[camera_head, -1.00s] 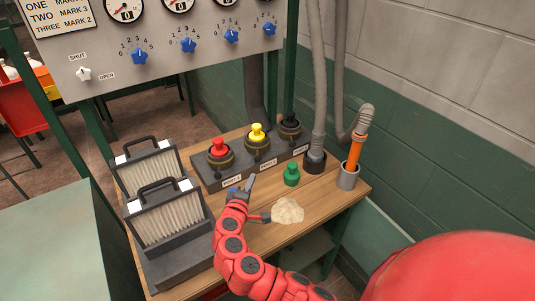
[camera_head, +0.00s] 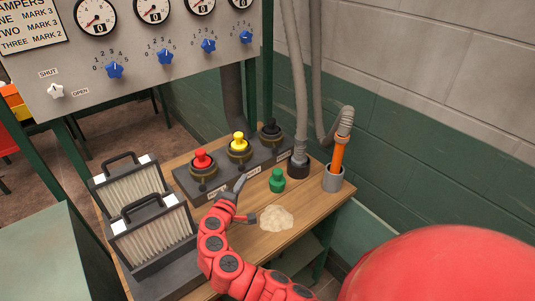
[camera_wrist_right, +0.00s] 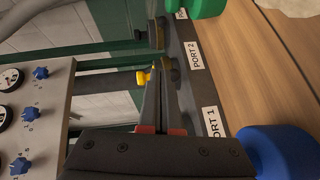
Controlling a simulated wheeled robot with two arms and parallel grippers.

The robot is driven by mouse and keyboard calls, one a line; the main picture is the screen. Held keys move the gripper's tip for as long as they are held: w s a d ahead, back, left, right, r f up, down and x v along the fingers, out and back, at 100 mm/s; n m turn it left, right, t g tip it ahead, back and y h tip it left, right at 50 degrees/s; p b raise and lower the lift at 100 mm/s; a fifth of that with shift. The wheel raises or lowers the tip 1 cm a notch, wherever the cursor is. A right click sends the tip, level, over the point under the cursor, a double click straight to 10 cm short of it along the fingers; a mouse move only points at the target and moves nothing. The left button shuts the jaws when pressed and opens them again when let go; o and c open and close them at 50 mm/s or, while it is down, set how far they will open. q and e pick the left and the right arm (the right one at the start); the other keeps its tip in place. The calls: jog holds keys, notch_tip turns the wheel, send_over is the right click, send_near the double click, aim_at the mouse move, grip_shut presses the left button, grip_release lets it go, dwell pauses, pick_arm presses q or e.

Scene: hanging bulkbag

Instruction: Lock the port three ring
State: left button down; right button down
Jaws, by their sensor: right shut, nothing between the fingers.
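The port block (camera_head: 187,182) on the bench carries three collared plugs: red (camera_head: 202,160), yellow (camera_head: 238,141) and black (camera_head: 271,129). The black one, at the right end, has a dark ring (camera_head: 272,140) around its base. The wrist view shows labels PORT 1 (camera_wrist_right: 213,122) and PORT 2 (camera_wrist_right: 194,55); a third label is cut off at the top. My right gripper (camera_head: 241,182) is shut and empty, in front of the block near the yellow plug, which also shows in the wrist view (camera_wrist_right: 142,78). My left gripper is out of view.
A green plug (camera_head: 277,181) and a beige heap (camera_head: 276,219) lie on the bench right of my gripper. Grey hoses (camera_head: 297,100) and an orange tube (camera_head: 338,152) stand at the right. Two filters (camera_head: 152,236) stand left. A blue round thing (camera_wrist_right: 280,152) is close to my wrist.

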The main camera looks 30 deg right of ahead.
jog(key=p, duration=0.1)
send_near(274, 151)
jog(key=w+a, duration=0.3)
jog(key=a, duration=0.1)
jog(key=b+x, duration=0.2)
jog(key=x, duration=0.3)
jog(key=shift+s+d, duration=0.15)
jog(key=shift+d, duration=0.1)
jog(key=d, duration=0.3)
jog(key=shift+s+f, duration=0.1)
jog(key=shift+f, duration=0.1)
jog(key=shift+d, duration=0.45)
jog(key=shift+s+d, duration=0.55)
jog(key=shift+d, duration=0.2)
jog(key=shift+p, duration=0.3)
